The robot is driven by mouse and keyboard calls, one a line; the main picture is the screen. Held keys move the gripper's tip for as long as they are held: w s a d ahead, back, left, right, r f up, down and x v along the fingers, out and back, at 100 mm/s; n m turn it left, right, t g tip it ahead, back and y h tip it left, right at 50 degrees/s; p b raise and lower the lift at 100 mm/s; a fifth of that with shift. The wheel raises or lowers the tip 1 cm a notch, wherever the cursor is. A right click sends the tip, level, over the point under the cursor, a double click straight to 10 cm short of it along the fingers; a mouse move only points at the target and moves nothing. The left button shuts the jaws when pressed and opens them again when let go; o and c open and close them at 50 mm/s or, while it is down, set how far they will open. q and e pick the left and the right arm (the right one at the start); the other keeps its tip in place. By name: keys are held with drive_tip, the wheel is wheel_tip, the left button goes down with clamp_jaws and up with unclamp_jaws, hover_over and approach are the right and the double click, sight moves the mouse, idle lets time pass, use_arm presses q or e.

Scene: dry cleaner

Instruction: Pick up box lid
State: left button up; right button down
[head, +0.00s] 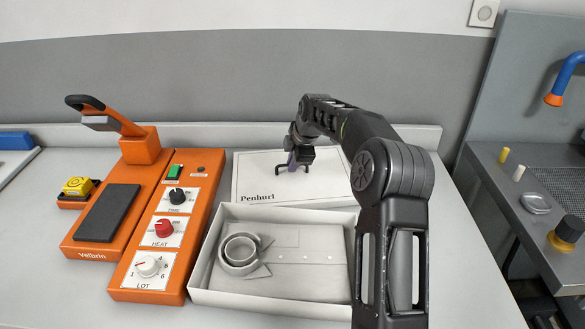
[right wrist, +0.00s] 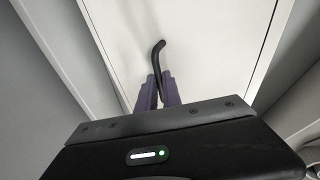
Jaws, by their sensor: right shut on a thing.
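The white box lid (head: 255,190), printed "Penhuri", lies flat behind the open box on the counter. It has a dark handle (head: 279,170) on its top. My right gripper (head: 296,163) is at this handle, with its purple fingers shut on it. In the right wrist view the purple fingers (right wrist: 158,90) close around the black handle (right wrist: 157,55), and the white lid (right wrist: 205,35) fills the background. My arm hides the lid's right part. I cannot tell whether the lid touches the counter. My left gripper is not in view.
The open white box (head: 200,270) holds a folded grey shirt (head: 285,272) with a rolled band. An orange press (head: 120,215) and a control panel (head: 190,235) with knobs stand to the left. A grey sink unit (head: 500,190) is at the right. A wall edge runs behind the lid.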

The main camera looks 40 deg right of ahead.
wheel_tip(320, 180, up, 9)
wheel_tip(320, 180, up, 9)
drive_tip(key=p, duration=0.2)
hover_over(293, 175)
drive_tip(key=shift+w, duration=0.1)
drive_tip(key=shift+f, duration=0.1)
idle(0.7)
